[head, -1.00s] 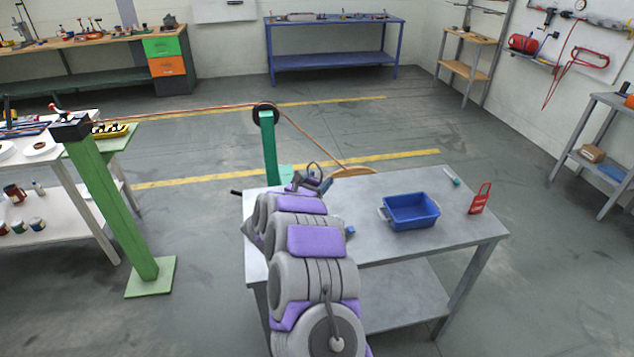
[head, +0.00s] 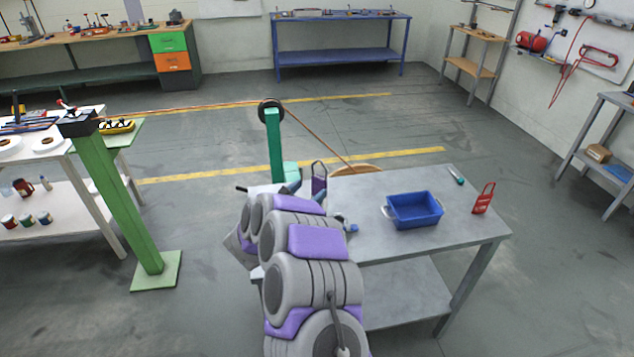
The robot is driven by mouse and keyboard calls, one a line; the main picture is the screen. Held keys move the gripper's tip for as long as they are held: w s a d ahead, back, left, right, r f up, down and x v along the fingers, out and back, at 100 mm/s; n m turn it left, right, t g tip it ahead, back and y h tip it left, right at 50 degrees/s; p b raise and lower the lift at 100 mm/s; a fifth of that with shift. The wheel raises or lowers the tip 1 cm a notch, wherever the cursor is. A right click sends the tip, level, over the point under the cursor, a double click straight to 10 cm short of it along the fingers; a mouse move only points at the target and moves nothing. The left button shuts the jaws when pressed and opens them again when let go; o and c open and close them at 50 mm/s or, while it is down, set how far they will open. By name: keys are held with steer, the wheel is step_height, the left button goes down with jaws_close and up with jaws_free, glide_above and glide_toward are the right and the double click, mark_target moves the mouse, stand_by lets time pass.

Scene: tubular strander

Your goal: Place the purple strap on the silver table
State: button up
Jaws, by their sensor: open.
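The purple strap (head: 319,184), a small upright purple piece with a dark loop on top, shows at the back left corner of the silver table (head: 375,190). Its lower end is hidden behind my arm, so I cannot see clearly what it rests on. My gripper (head: 292,187) is just left of the strap, partly hidden by my arm. It is open and appears apart from the strap.
A blue bin (head: 414,210) stands on the table, with a red tag-like piece (head: 483,199) and a green-ended tool (head: 456,176) to its right. A teal post (head: 273,145) with a cable wheel stands behind my arm.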

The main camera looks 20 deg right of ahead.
steer(key=w+a+r+n+t+y, duration=0.15)
steer(key=a+r+n+y, duration=0.25)
steer(key=a+n+y, duration=0.45)
steer(key=w+a+r+n+t+y, duration=0.1)
steer(key=a+r+n+t+y, duration=0.4)
steer(key=a, duration=0.6)
steer(key=s+a+r+n+g+y, duration=0.4)
steer(key=s+a+n+g+y, duration=0.2)
steer(key=s+a+n, duration=0.7)
steer(key=s+d+f+n+g+h, duration=0.1)
steer(key=s+d+n+g, duration=0.3)
steer(key=s, duration=0.9)
steer(key=s+d+f+n+g+h, duration=0.2)
steer(key=s+d+n+g, duration=0.2)
steer(key=s, duration=1)
steer(key=s+d+f+n+g+h, duration=0.1)
steer(key=s+d+n+g, duration=0.3)
steer(key=s+d+n, duration=0.5)
steer(key=s+n, duration=0.3)
steer(key=s, duration=0.1)
steer(key=shift+s+d+f+n, duration=0.15)
steer(key=shift+d+f+n, duration=0.05)
steer(key=shift+d+n, duration=0.15)
